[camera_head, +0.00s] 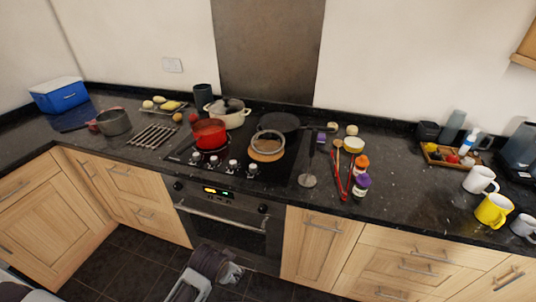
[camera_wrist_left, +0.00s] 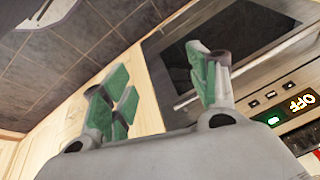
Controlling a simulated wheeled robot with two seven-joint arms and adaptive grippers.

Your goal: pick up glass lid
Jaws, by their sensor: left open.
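A round grey-rimmed piece (camera_head: 268,134) with tan showing through its middle lies on the right part of the black hob (camera_head: 230,178); it looks like a glass lid over a tan disc. A cream pot (camera_head: 236,120) behind the hob also has a greyish, knobbed top that may be a lid; I cannot tell which is the glass lid. My left gripper (camera_head: 232,272) is low in front of the oven, below the counter and well away from both. In the left wrist view its green-padded fingers (camera_wrist_left: 162,88) are apart with nothing between them.
A red pot (camera_head: 209,134) stands left of the grey-rimmed piece, and a dark frying pan (camera_head: 279,122) is behind it. Utensils and bottles (camera_head: 361,186) lie to the right. The oven (camera_head: 230,223) and counter edge are between my gripper and the hob.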

